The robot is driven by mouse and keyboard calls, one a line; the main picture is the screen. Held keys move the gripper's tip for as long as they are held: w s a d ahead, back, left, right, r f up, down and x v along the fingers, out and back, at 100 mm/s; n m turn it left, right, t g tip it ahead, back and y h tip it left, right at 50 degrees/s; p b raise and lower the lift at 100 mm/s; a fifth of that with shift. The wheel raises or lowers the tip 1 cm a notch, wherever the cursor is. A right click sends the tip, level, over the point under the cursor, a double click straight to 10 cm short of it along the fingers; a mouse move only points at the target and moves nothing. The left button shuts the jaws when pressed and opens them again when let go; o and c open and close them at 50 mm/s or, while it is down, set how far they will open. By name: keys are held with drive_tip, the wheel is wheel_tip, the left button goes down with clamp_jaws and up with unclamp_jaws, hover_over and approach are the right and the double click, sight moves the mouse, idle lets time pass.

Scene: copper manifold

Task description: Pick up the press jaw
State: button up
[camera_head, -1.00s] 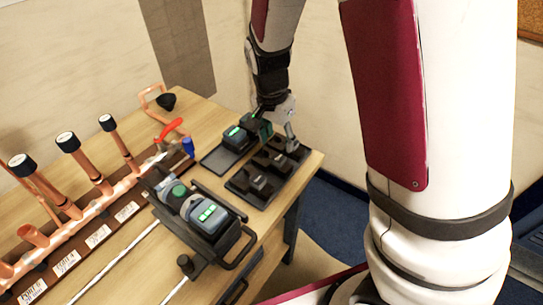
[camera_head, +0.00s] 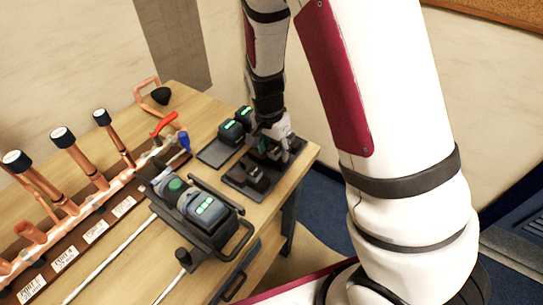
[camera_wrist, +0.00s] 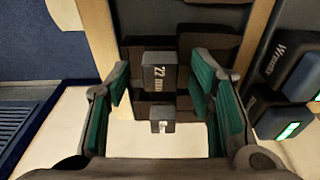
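The press jaw, a dark block marked "22 mm" (camera_wrist: 160,75), sits in a dark tray in the wrist view. The tray (camera_head: 240,184) is at the right end of the bench in the head view, holding several dark jaw blocks. My gripper (camera_wrist: 160,80) is open, its green-padded fingers on either side of the marked block with gaps visible on both sides. A smaller grey-topped block (camera_wrist: 162,126) shows below it. In the head view my gripper (camera_head: 270,148) is low over the tray's far part and hides some blocks.
Battery packs with green lights (camera_head: 231,132) stand beside the tray, close to my right finger in the wrist view (camera_wrist: 297,78). A press tool (camera_head: 205,212) lies nearer on the bench. The copper manifold (camera_head: 95,200) runs along the left. The bench edge (camera_head: 300,172) is close.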

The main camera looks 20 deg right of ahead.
clamp_jaws()
drive_tip(key=shift+r, duration=0.1)
